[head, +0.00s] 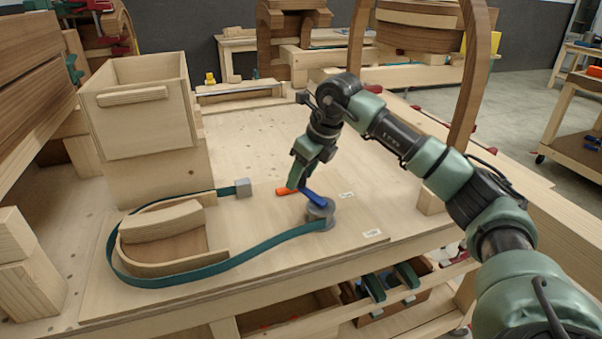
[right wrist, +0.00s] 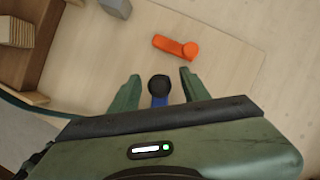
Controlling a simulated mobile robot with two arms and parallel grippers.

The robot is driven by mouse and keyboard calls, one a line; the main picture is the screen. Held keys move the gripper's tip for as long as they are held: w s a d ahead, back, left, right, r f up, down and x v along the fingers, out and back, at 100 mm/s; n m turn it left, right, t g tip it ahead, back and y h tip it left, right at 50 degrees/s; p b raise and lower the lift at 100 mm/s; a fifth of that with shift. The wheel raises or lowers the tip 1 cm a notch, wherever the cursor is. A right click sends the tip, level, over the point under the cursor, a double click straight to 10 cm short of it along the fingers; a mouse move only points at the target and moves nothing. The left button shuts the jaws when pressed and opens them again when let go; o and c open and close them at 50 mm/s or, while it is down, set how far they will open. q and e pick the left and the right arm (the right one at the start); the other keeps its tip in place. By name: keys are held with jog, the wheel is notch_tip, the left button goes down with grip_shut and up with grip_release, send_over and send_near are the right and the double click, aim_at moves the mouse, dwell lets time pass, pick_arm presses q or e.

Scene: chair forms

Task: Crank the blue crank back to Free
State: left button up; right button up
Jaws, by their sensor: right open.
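The blue crank (head: 313,198) sits on a grey drum (head: 321,216) on the board. In the head view its arm points up-left from the drum. My right gripper (head: 299,183) is over the crank's outer end, pointing down. In the right wrist view, my right gripper (right wrist: 160,76) is open, with the crank's black knob (right wrist: 159,86) between its fingers and a bit of blue (right wrist: 159,101) below it. I see gaps on both sides of the knob. Two small white labels (head: 347,195) (head: 373,233) lie near the drum, too small to read. My left gripper is out of view.
An orange lever (head: 287,191) lies close to the gripper and shows in the right wrist view (right wrist: 176,47). A teal strap (head: 270,243) runs from the drum around a curved wooden form (head: 165,222) to a grey block (head: 243,187). A wooden box (head: 135,115) stands left.

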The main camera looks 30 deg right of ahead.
grip_shut()
dwell(1.5)
